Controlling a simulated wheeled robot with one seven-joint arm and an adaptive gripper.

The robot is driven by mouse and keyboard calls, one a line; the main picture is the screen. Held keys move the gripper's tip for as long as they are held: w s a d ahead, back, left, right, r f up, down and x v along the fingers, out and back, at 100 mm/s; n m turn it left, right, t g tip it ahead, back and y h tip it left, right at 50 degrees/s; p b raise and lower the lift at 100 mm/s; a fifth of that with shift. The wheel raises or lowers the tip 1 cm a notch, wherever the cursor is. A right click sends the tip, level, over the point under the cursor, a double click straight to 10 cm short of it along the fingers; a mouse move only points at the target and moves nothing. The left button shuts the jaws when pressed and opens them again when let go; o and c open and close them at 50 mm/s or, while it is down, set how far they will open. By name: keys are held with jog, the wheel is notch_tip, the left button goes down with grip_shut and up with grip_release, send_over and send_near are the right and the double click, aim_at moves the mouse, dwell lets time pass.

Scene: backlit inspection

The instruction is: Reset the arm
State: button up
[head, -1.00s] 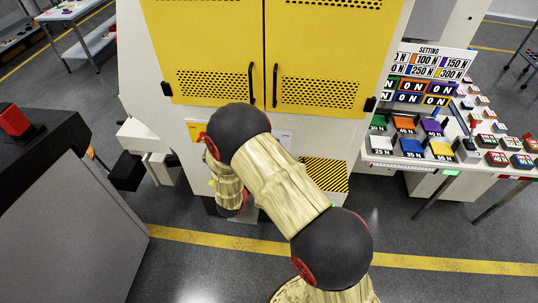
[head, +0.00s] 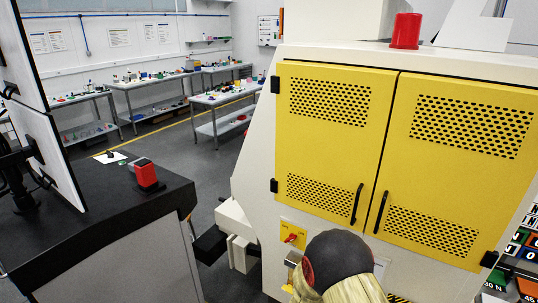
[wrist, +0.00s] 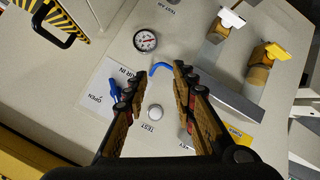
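My gripper (wrist: 157,90) shows in the wrist view with its two fingers spread apart and nothing between them. It faces a pale panel (wrist: 190,70) with a round gauge (wrist: 145,41), a blue curved tube or handle (wrist: 160,67), a blue lever (wrist: 114,91) near the OPEN lettering, and a round button (wrist: 155,112) near the TEST label. I cannot tell whether the fingers touch the panel. In the head view part of my arm shows at the bottom, in front of the yellow-doored cabinet (head: 384,150); my gripper is hidden there.
A dark bench (head: 100,215) with a red block (head: 146,175) stands at the left. Worktables (head: 224,98) with small items line the back. A red cylinder (head: 406,31) sits on the cabinet. Open floor (head: 165,150) lies between bench and back tables.

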jog(key=s+a+f+g+y, duration=0.1)
jog(key=s+a+f+y, duration=0.15)
jog(key=a, duration=0.25)
jog(key=s+a+f+g+y, duration=0.1)
jog(key=a+y, duration=0.3)
jog(key=a, duration=0.2)
jog(key=s+a+r+n+g+y, duration=0.1)
jog(key=s+a+r+g+y, duration=0.2)
jog(key=s+a+r, duration=0.55)
jog(key=s+d+r, duration=0.4)
jog(key=s+r, duration=0.2)
jog(key=r, duration=0.4)
jog(key=s+d+r+t+h, duration=0.1)
jog(key=s+d+r, duration=0.4)
jog(key=r, duration=0.6)
jog(key=s+d+r+t, duration=0.1)
jog(key=s+d+r, duration=0.3)
jog(key=s+r, duration=0.3)
notch_tip(320, 180, up, 4)
jog(key=shift+s+d+r+n, duration=0.15)
jog(key=shift+s+n, duration=0.1)
jog(key=shift+n, duration=0.05)
jog(key=shift+d+h, duration=0.15)
jog(key=shift+h, duration=0.1)
